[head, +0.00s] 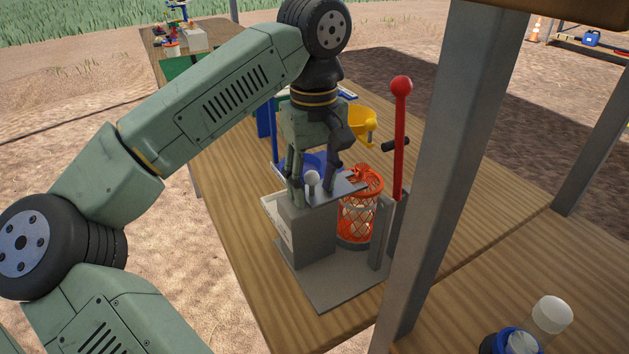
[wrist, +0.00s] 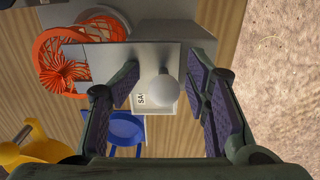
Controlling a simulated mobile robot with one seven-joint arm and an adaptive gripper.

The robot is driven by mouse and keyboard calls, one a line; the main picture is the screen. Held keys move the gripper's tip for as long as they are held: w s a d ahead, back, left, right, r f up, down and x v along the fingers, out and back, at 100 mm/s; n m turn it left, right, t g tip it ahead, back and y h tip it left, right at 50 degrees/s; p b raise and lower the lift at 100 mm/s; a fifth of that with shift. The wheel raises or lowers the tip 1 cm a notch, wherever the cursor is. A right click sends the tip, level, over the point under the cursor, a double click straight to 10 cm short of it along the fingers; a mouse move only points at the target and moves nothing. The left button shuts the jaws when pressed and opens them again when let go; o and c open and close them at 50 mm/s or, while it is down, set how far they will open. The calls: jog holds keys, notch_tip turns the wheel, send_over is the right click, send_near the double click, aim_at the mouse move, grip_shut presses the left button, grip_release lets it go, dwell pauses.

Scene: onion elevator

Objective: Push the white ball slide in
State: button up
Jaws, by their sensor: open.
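The white ball (head: 312,178) is the knob on a flat grey slide plate (head: 346,187) at the top of a grey box-shaped device (head: 307,236). My gripper (head: 314,195) is open, pointing down around the ball, one finger on each side.
An orange mesh basket (head: 358,215) stands beside the grey box, also seen in the wrist view (wrist: 62,60). A red lever with a ball top (head: 400,130) rises to its right. A grey post (head: 445,150) stands in front. A yellow part (head: 364,124) is behind my gripper.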

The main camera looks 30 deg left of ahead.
jog(key=shift+r+p, duration=2.25)
jog(key=shift+r, duration=0.8)
jog(key=shift+f, duration=0.1)
